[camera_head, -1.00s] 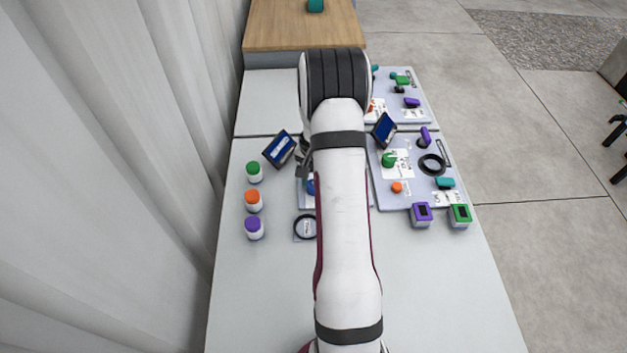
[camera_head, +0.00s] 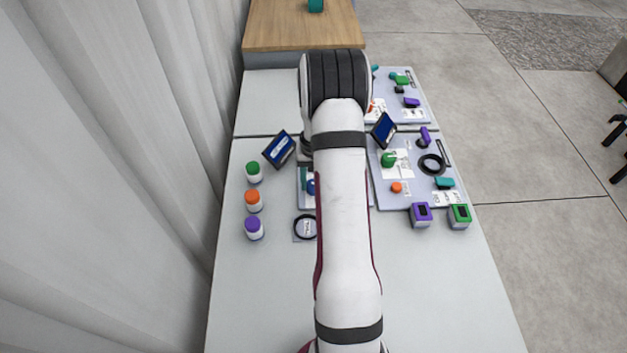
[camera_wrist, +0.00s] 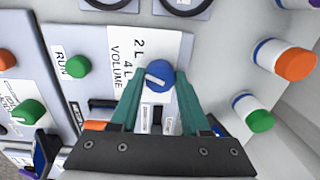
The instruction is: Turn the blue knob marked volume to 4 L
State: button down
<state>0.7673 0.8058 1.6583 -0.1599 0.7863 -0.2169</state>
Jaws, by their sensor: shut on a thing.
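The blue knob (camera_wrist: 160,75) marked volume sits on a pale panel (camera_wrist: 181,45) in the wrist view. A white pointer line on it points left and slightly up in that view, toward the printed labels 2 L, 4 L and VOLUME. My gripper (camera_wrist: 158,82) has its two teal fingers on either side of the knob and is shut on it. In the head view, part of the blue knob (camera_head: 311,187) shows at the left edge of my arm, which hides most of the panel and the gripper.
Orange (camera_wrist: 290,60) and green-capped (camera_wrist: 258,117) bottles stand to the right. A tilted blue display (camera_head: 279,149) stands left of my arm. The table front is clear.

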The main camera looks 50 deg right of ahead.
jog(key=shift+n, duration=2.1)
jog(key=shift+s, duration=0.1)
jog(key=shift+c, duration=1.9)
grip_release()
notch_tip(320, 180, up, 16)
jog(key=shift+d, duration=0.25)
jog(key=shift+f, duration=0.1)
